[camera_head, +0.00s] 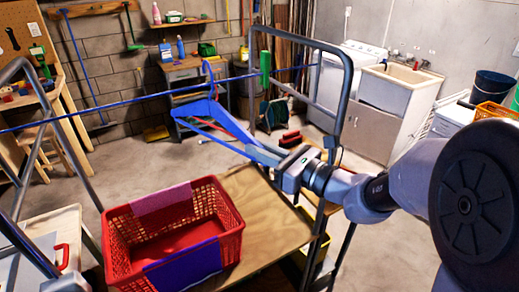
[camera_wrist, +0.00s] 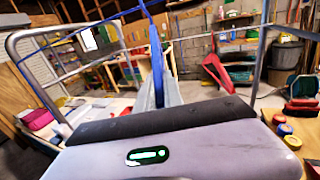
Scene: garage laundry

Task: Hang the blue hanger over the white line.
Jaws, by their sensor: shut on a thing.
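The blue hanger (camera_head: 228,122) is held by one end in my gripper (camera_head: 268,155), its body reaching left and its narrow hook rising. It also shows upright in the wrist view (camera_wrist: 156,48), in front of my gripper (camera_wrist: 160,88). The line (camera_head: 120,101) looks blue, not white, and runs from the left edge to the metal frame on the right. The hook crosses the line in the head view; I cannot tell whether it touches it or is over it. A green piece (camera_head: 265,68) sits upright at the line, right of the hanger.
A red basket (camera_head: 118,262) with pink and purple cloths over its rims stands on a wooden tabletop (camera_head: 272,228) below the hanger. A metal frame (camera_head: 346,88) rises behind my gripper, and another (camera_head: 35,150) stands at the left. A washer and sink cabinet (camera_head: 372,127) stand at the back right.

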